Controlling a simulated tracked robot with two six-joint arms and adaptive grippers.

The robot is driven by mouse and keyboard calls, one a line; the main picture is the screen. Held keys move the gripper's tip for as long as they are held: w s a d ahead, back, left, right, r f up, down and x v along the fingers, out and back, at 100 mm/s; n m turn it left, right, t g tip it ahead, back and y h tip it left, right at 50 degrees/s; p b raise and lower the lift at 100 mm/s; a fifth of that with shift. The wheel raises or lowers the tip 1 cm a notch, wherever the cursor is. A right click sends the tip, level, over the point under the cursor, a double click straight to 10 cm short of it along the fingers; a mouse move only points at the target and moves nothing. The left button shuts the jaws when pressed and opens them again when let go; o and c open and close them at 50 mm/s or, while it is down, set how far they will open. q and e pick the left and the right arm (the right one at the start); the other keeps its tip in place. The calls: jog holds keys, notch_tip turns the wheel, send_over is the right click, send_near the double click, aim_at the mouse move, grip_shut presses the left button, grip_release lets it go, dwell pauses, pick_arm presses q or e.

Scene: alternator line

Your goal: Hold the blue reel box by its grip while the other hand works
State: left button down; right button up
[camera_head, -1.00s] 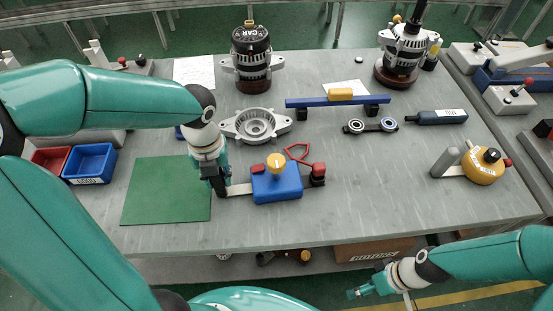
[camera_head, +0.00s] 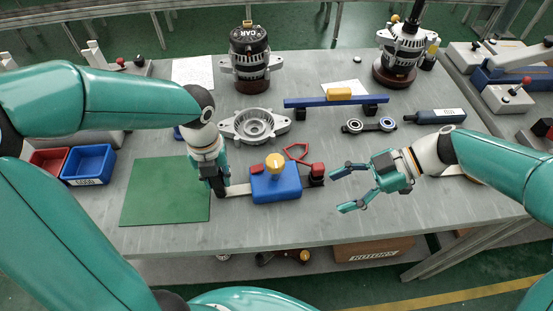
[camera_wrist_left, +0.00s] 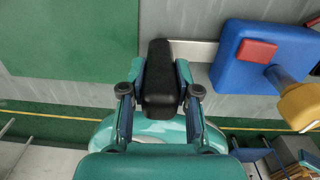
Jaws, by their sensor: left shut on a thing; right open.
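The blue reel box (camera_head: 285,187) sits on the grey table, with a yellow knob (camera_head: 275,163) on top and a metal bar reaching left from it. In the left wrist view the box (camera_wrist_left: 255,65) is at the upper right. My left gripper (camera_head: 220,188) is shut on the black grip (camera_wrist_left: 160,85) at the bar's left end.
A green mat (camera_head: 165,195) lies left of the box. A red wire loop (camera_head: 296,152) lies behind it, and a small red-and-black part (camera_head: 316,172) is at its right. A metal housing (camera_head: 255,125), a blue rail (camera_head: 325,101) and a bearing plate (camera_head: 369,126) stand farther back. Blue and red bins are left.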

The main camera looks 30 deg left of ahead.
aim_at(281, 161)
jog(key=w+a+r+m+t+y, duration=0.1)
jog(key=w+a+r+m+y, duration=0.15)
jog(key=w+a+r, duration=0.2)
jog(key=shift+y, duration=0.35)
jog(key=x, duration=1.2)
jog(key=shift+s+a, duration=0.15)
jog(key=shift+a, duration=0.25)
jog(key=shift+c, duration=0.3)
jog(key=c, duration=1.1)
